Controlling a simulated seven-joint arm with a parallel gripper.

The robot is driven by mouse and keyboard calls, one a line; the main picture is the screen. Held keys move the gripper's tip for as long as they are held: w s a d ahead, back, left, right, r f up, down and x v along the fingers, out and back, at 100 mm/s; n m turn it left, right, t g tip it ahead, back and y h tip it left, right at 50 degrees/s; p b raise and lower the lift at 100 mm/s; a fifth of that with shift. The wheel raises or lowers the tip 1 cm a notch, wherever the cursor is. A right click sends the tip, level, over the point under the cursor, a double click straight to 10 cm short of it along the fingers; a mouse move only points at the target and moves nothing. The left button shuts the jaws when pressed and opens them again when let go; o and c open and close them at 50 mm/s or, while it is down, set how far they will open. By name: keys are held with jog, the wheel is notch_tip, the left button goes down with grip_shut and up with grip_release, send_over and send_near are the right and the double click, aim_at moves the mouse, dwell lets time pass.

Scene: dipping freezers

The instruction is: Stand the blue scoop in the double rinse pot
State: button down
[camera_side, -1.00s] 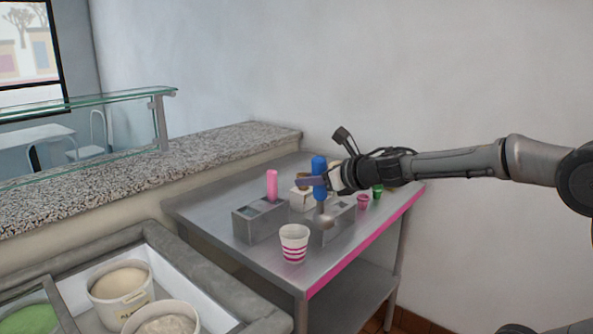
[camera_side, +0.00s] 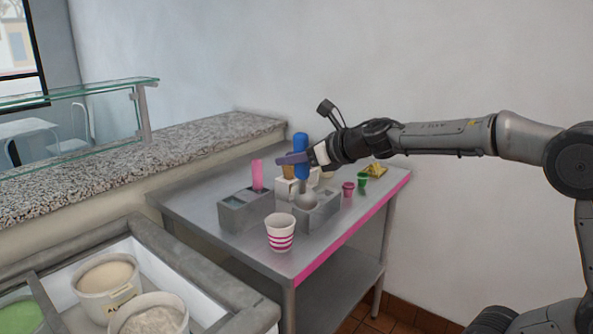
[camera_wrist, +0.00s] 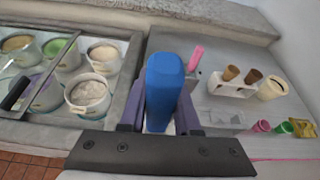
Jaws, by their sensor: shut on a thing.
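My gripper (camera_side: 292,159) is shut on the upright blue handle of the blue scoop (camera_side: 301,143). In the wrist view the handle (camera_wrist: 164,85) stands between the jaws. The scoop's grey metal bowl (camera_side: 307,201) hangs at the top of the right-hand grey metal pot (camera_side: 318,219). I cannot tell whether the bowl is above the opening or partly inside it. A second grey metal pot (camera_side: 247,216), with openings in its top, stands to the left and holds a pink-handled scoop (camera_side: 257,175). The bowl hides part of the right pot's top, so I cannot tell its compartments.
A white cup with pink stripes (camera_side: 280,234) stands just in front of the pots. Behind them is a white holder (camera_wrist: 231,89) with cones. Pink (camera_side: 348,189) and green (camera_side: 363,181) small cups stand to the right. Ice cream tubs (camera_side: 105,275) sit in the freezer at left.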

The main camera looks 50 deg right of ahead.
jog(key=w+d+r, duration=0.2)
jog(key=w+r, duration=0.6)
jog(key=w, duration=0.5)
jog(key=s+f+x, duration=0.1)
jog(key=f+x, duration=0.2)
jog(key=x, duration=1.3)
jog(key=shift+d+f+m, duration=0.15)
jog(key=shift+d+m, duration=0.15)
jog(key=shift+d, duration=0.1)
jog(key=shift+w+f, duration=0.1)
jog(key=shift+f, duration=2.5)
